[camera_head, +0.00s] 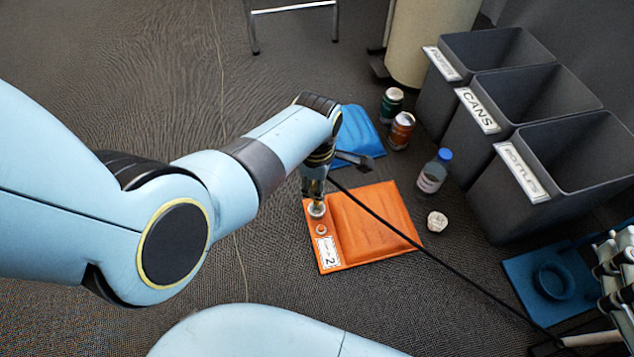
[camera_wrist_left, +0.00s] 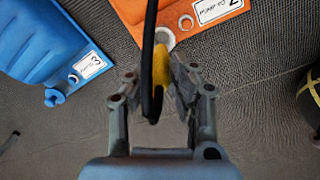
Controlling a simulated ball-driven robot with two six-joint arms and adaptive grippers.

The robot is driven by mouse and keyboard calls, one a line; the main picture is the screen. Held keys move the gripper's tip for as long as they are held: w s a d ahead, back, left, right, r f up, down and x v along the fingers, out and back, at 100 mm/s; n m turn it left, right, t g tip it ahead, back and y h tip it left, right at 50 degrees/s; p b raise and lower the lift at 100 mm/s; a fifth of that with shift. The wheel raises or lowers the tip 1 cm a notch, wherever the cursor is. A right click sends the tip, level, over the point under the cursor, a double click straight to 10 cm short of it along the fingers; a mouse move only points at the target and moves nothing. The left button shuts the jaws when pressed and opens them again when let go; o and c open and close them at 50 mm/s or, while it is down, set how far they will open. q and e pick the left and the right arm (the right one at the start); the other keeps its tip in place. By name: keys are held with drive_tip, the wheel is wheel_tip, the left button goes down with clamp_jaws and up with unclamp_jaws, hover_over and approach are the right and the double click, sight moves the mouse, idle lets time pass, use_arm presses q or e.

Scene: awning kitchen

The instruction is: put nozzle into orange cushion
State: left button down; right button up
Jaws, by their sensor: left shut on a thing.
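The orange cushion (camera_head: 372,222) lies flat on the floor, with a white label marked 2 and a small ring at its left side; part of it shows at the top of the left wrist view (camera_wrist_left: 183,8). My left gripper (camera_head: 316,190) is over the cushion's left edge. In the left wrist view, the left gripper (camera_wrist_left: 158,85) is shut on the nozzle (camera_wrist_left: 161,68), which shows yellow with a pale round end toward the cushion. A black hose crosses in front of it. I cannot tell whether the nozzle touches the cushion. My right gripper is out of view.
A blue cushion (camera_head: 357,132) lies behind the orange one. The hose (camera_head: 440,258) runs to the lower right.

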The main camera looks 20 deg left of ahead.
use_arm(q)
drive_tip(key=shift+f, duration=0.4)
drive_tip(key=shift+f+b, duration=0.65)
drive_tip(key=shift+b, duration=0.05)
drive_tip(key=shift+f, duration=0.15)
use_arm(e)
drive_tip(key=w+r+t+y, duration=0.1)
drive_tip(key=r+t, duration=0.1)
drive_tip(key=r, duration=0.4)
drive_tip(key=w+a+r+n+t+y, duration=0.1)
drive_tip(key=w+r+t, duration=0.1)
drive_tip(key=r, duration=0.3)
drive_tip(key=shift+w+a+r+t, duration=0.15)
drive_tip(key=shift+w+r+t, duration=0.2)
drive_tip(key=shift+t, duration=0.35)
use_arm(q)
drive_tip(key=shift+f, duration=0.1)
drive_tip(key=shift+f, duration=0.1)
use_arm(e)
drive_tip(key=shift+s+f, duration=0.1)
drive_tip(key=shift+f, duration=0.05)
